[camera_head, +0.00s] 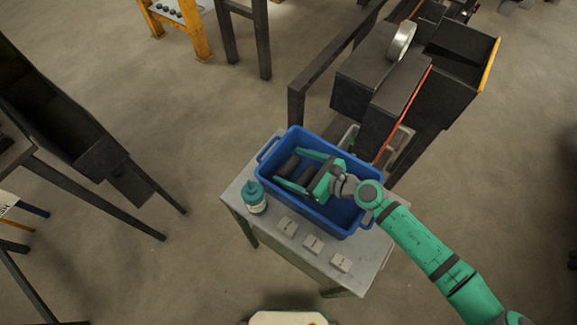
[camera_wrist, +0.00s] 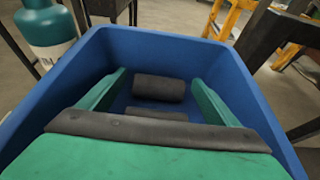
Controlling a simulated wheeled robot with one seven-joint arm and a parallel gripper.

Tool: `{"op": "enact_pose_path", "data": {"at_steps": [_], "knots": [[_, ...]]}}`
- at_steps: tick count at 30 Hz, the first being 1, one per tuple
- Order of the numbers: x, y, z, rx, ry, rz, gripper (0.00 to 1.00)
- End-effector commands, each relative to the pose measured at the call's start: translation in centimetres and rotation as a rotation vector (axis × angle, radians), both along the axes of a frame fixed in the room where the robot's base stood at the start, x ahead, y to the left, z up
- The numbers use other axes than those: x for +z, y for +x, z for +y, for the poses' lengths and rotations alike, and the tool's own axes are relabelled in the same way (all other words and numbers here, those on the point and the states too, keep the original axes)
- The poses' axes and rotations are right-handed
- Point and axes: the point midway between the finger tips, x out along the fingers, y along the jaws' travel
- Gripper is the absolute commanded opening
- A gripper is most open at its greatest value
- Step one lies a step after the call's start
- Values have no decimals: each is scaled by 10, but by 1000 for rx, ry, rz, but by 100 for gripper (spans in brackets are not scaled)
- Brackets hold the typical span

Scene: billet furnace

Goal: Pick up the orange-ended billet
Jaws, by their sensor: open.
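A blue bin (camera_head: 342,220) stands on a grey table, and its walls also surround the wrist view (camera_wrist: 255,80). Dark cylindrical billets lie inside it. In the wrist view one billet (camera_wrist: 158,88) lies crosswise between the fingertips, and another (camera_wrist: 156,114) is nearer, partly hidden by my gripper's body. No orange end shows on either, so I cannot tell which is the orange-ended one. My gripper (camera_head: 289,168) reaches down into the bin. Its two green fingers are spread apart on either side of the billets, with visible gaps, and it is also seen in the wrist view (camera_wrist: 160,80).
A teal-capped bottle (camera_head: 254,197) stands left of the bin. A dark machine (camera_head: 385,90) rises close behind the bin. Open floor lies to the right.

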Motion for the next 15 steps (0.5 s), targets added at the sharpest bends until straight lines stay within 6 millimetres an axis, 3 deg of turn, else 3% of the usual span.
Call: {"op": "enact_pose_path", "data": {"at_steps": [3,5,12,15], "knots": [[0,0,0,0,1,1,84],[0,0,0,0,1,1,72],[0,0,0,1,2,1,15],[2,0,0,0,2,-2,13]]}}
